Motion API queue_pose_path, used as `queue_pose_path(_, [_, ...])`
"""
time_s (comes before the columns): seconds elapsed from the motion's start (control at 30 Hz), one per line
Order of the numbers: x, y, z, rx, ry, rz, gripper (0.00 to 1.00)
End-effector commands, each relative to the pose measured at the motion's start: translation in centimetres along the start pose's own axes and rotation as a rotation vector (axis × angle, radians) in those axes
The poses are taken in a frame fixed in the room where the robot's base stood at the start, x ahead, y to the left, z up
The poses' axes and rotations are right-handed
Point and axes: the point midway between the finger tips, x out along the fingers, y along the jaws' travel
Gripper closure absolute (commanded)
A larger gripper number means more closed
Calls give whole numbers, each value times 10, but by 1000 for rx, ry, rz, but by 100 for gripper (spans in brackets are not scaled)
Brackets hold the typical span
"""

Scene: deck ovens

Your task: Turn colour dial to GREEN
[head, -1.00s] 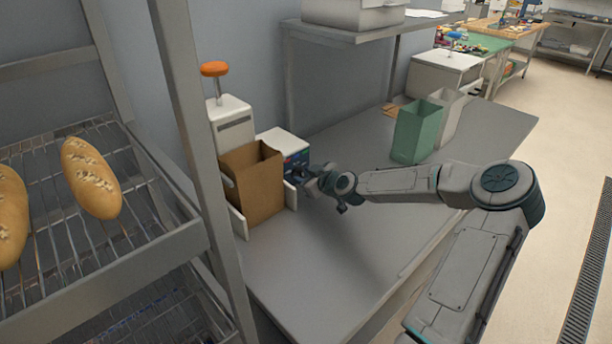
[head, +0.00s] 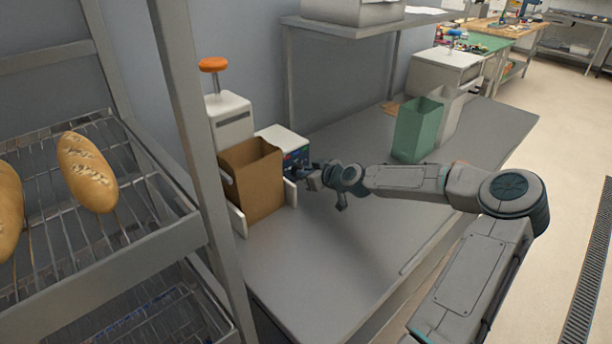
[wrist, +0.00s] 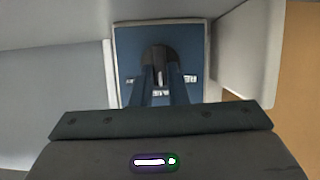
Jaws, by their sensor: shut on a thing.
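The dark round colour dial (wrist: 158,55) sits on the blue front panel (wrist: 129,45) in the wrist view. My gripper (wrist: 161,76) is shut on the dial, one finger on each side of it. A small pale mark shows on the dial between the fingers. The fingers hide the lower part of the dial. In the head view the panel belongs to a white-topped box (head: 282,138) on the grey bench, and my gripper (head: 301,171) reaches its front. The dial itself is hidden there.
A brown open carton (head: 253,183) stands just left of the box front. A white machine with an orange knob (head: 212,64) stands behind. A green bin (head: 416,131) stands farther right. The bench (head: 330,245) is clear in front. A bread rack (head: 160,251) is at left.

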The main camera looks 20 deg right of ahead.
Motion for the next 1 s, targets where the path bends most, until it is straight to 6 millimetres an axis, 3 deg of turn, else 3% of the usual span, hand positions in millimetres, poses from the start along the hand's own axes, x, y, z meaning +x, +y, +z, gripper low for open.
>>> queue_pose_path(1.0, [3,14,6,818,4,-338,100])
